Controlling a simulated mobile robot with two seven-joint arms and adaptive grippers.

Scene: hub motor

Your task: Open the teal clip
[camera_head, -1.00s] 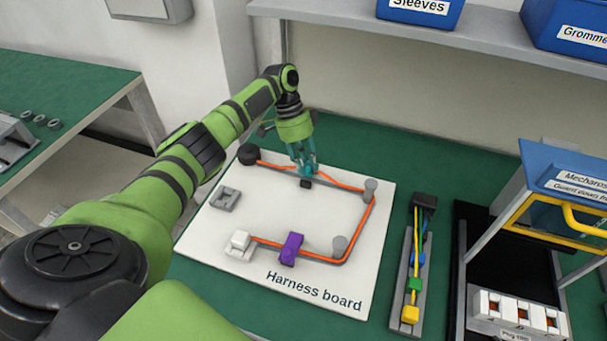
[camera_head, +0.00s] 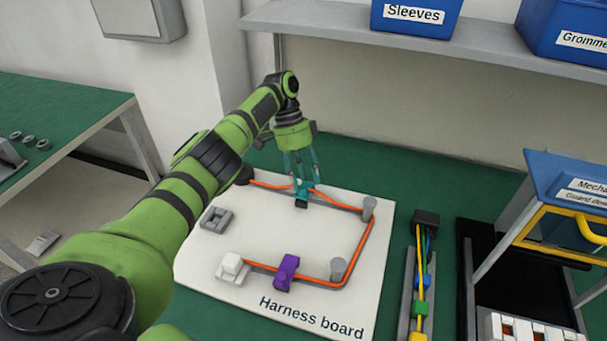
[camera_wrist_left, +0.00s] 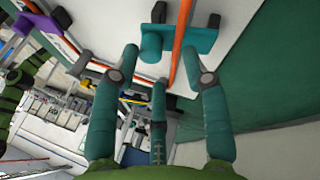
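The teal clip (camera_head: 302,195) sits on the white harness board around the orange cable (camera_head: 340,202), near the board's back edge. In the left wrist view the teal clip (camera_wrist_left: 203,40) lies just beyond my fingertips, with the orange cable (camera_wrist_left: 181,38) crossing it. A round teal part stands at its left end. I cannot tell surely whether its lid is open. My left gripper (camera_head: 302,178) is above the clip, pointing down. Its teal fingers are spread with nothing between them in the left wrist view (camera_wrist_left: 160,62). My right gripper is not in view.
A purple clip (camera_head: 287,270), a white connector (camera_head: 232,264), a grey holder (camera_head: 215,220) and grey posts (camera_head: 369,208) stand on the harness board (camera_head: 200,262). A rack with coloured connectors (camera_head: 421,308) lies to the right. A shelf (camera_head: 330,38) hangs above the back.

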